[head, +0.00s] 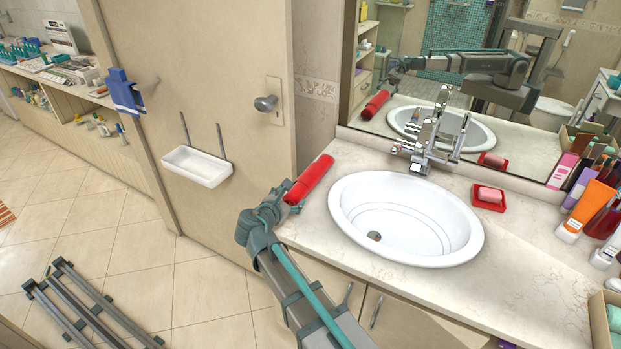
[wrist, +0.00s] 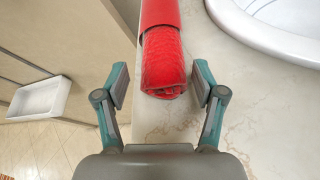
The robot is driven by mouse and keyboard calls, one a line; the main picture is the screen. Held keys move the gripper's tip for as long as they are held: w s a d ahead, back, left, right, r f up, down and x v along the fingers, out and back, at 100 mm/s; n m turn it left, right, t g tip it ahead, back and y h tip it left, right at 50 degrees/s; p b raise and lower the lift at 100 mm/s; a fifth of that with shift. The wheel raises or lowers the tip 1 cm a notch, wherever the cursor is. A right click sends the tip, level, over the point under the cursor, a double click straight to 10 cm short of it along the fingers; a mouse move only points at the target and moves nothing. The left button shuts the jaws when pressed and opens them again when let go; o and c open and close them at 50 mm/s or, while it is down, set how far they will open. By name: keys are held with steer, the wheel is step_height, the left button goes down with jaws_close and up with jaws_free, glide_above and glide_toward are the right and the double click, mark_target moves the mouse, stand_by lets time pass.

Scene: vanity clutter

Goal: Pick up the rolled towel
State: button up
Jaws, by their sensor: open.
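The rolled towel (head: 310,180) is red and lies on the left end of the vanity counter, left of the sink. In the wrist view the towel (wrist: 163,60) runs away from me, its near rolled end between my fingertips. My gripper (head: 287,192) is at the towel's near end in the head view. In the wrist view my gripper (wrist: 160,85) is open, with one finger on each side of the towel and a gap visible at both sides. Whether the fingers are low enough to flank its full height is unclear.
The white sink basin (head: 405,218) with a chrome faucet (head: 430,145) stands right of the towel. A red soap dish (head: 488,198) and several bottles (head: 585,210) are farther right. A white wall basket (head: 197,167) hangs on the door at left. The mirror (head: 470,70) is behind.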

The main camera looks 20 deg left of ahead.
mark_target(297, 192)
steer(key=shift+p+x, duration=1.2)
steer(key=shift+x, duration=1.45)
steer(key=shift+d+f, duration=0.1)
steer(key=shift+c, duration=0.3)
steer(key=c, duration=0.8)
steer(key=shift+c, duration=0.3)
